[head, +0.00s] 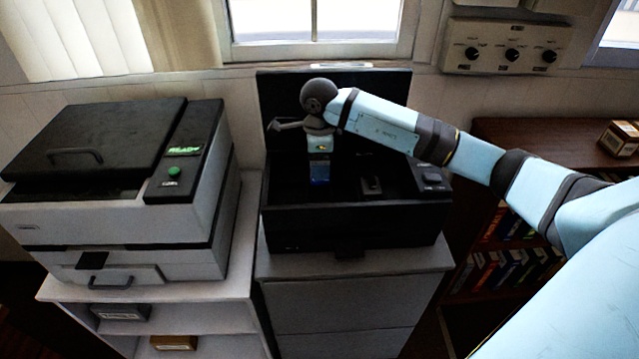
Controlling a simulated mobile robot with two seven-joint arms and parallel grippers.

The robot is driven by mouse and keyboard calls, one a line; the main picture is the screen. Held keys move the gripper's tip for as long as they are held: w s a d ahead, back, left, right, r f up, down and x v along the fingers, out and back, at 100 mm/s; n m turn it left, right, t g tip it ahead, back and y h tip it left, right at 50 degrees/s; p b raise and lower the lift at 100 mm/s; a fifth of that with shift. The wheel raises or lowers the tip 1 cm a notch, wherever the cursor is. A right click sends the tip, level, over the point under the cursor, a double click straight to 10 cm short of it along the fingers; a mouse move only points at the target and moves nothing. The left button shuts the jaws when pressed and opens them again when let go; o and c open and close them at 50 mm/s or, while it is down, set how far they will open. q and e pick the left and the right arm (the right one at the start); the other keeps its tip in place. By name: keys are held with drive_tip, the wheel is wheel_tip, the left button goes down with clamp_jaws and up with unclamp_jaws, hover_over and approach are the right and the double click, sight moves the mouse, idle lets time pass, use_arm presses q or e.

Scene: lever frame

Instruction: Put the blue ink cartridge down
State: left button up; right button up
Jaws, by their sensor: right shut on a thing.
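The blue ink cartridge (319,173) shows inside the open black printer (345,225), in the left part of its bay. My right gripper (319,152) comes down from above and is shut on the cartridge's upper end. The cartridge hangs upright. Whether its lower end touches the bay floor cannot be told in the dark interior. A dark block (372,186) sits in the bay to the right of the cartridge. My left gripper is not in view.
A white and black machine (110,215) with a green lit display stands on the left cabinet. The black printer's raised lid (385,90) stands behind my right gripper. A small box (620,138) lies on the brown bookshelf at right. A window is behind.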

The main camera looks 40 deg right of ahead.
wheel_tip(320, 180, down, 8)
drive_tip(key=shift+r, duration=0.15)
idle(0.3)
drive_tip(key=o, duration=0.9)
